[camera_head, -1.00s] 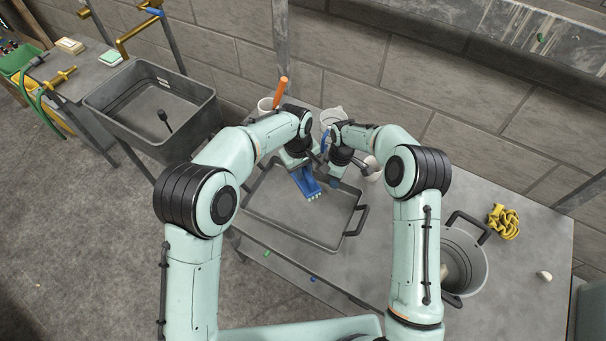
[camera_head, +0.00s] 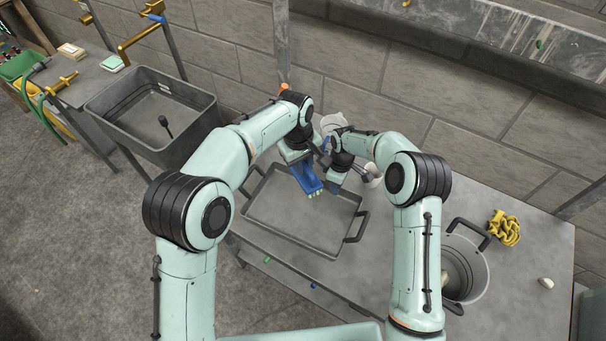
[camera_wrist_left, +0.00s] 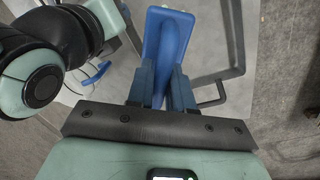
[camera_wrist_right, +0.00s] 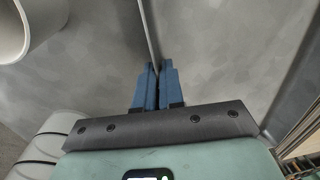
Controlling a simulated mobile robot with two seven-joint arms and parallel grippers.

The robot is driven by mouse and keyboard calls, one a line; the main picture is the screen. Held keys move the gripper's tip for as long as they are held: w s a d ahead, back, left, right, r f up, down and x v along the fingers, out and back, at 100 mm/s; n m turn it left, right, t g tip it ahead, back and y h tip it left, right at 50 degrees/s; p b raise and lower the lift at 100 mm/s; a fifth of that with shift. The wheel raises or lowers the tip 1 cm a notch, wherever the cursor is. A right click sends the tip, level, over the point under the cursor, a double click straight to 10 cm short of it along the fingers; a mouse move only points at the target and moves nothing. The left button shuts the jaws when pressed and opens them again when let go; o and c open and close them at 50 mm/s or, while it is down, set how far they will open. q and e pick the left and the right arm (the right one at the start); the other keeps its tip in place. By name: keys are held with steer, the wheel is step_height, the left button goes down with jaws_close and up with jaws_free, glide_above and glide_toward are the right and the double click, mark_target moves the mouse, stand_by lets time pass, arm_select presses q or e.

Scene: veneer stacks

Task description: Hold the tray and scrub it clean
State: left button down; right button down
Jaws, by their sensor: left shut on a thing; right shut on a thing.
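The grey tray (camera_head: 290,236) lies on the table, with a dark handle (camera_head: 357,227) at its right end. My left gripper (camera_head: 303,166) is shut on a blue brush (camera_head: 311,184), whose pale bristle tips show over the tray's far part. The brush's blue back (camera_wrist_left: 167,40) stands between the fingers in the left wrist view. My right gripper (camera_head: 334,181) is at the tray's far edge, close to the right of the brush. In the right wrist view its fingers (camera_wrist_right: 158,78) are shut on the thin tray wall (camera_wrist_right: 148,35). Bristle contact with the tray floor cannot be told.
A grey basin (camera_head: 186,128) stands at left. A white jug (camera_head: 333,121) stands behind my right gripper. Small blue and green bits lie near the front edge.

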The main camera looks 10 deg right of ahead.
steer(key=c, duration=1.2)
jaws_free()
steer(key=shift+o, duration=0.2)
step_height(320, 180, up, 19)
steer(key=w, duration=0.1)
steer(key=shift+w+d, duration=0.2)
steer(key=shift+d, duration=0.2)
steer(key=shift+s, duration=0.1)
